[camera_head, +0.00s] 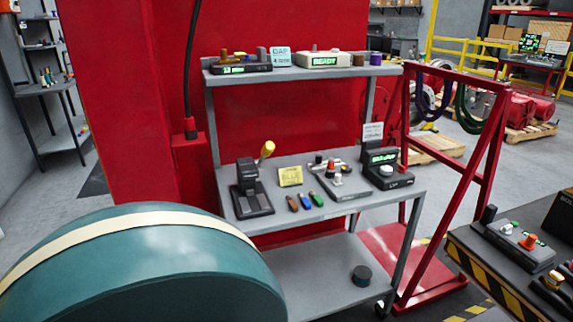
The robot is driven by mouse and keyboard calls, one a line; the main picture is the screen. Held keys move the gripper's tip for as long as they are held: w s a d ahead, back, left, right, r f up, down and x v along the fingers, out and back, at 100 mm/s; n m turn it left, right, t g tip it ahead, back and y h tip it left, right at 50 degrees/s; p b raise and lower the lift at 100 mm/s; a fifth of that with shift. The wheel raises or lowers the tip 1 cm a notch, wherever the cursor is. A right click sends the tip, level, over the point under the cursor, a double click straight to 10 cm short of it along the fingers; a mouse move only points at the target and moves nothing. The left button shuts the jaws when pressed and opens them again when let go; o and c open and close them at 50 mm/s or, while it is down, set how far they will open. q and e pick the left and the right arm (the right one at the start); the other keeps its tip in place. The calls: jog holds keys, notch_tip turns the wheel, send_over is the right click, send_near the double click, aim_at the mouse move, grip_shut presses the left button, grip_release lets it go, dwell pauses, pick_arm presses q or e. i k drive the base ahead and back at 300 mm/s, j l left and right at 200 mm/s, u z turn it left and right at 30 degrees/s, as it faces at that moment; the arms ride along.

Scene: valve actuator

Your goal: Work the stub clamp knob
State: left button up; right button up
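No part is plainly marked as the stub clamp knob, and I cannot tell which one it is. A grey fixture plate (343,186) with small red, white and black knobs lies on the grey bench. A black press (251,191) with a yellow lever knob (267,149) stands at the bench's left. A dark device with a green display (383,158) and a pale round knob (386,170) sits at the bench's right. A control box (515,245) with a red knob (528,242) is at the right edge. Neither gripper is in view.
A large teal rounded body (150,262) with a cream band fills the lower left.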

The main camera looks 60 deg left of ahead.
aim_at(345, 170)
jog(key=u, duration=1.65)
